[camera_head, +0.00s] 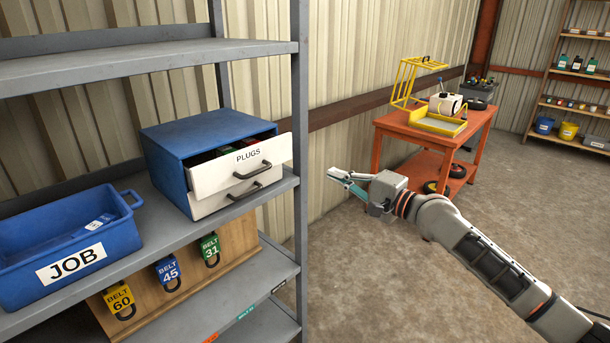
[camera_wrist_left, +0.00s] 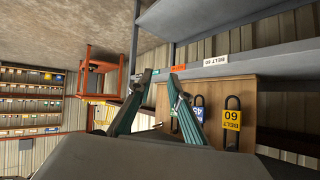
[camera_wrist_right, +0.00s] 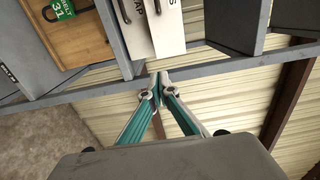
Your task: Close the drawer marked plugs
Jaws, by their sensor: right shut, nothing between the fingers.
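The drawer marked PLUGS (camera_head: 218,174) is the top drawer of a blue cabinet (camera_head: 200,131) on the shelf. My right gripper (camera_head: 334,176) is shut and empty, to the right of the shelf post and apart from the drawer. In the right wrist view its fingertips (camera_wrist_right: 157,84) meet below the drawer fronts. My left gripper (camera_wrist_left: 161,77) shows only in its wrist view, open and empty, facing the lower shelf.
A grey shelf post (camera_head: 300,190) stands between my right gripper and the cabinet. A blue JOB bin (camera_head: 125,240) sits left of the cabinet. An orange cart (camera_head: 440,135) stands behind; the floor at right is clear.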

